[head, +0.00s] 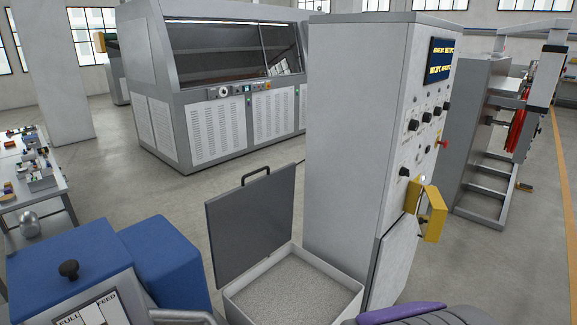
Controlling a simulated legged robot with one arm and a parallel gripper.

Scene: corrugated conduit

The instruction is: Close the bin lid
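The bin (345,307) is a white, open-topped square box at the bottom centre, filled with grey granules (290,287). Its grey lid (252,225) stands raised, nearly upright, along the bin's back-left side. A black bar handle (270,173) sits on the lid's top edge. The bin's opening is uncovered. The lower front of the bin is cut off by the picture edge. I cannot make out my gripper in this view.
A tall grey control cabinet (350,140) with knobs and a yellow bracket (432,212) stands right behind the bin. A blue machine (75,270) is close on the left. Purple and dark grey parts (400,313) show at the bottom right. Open floor (130,180) lies behind.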

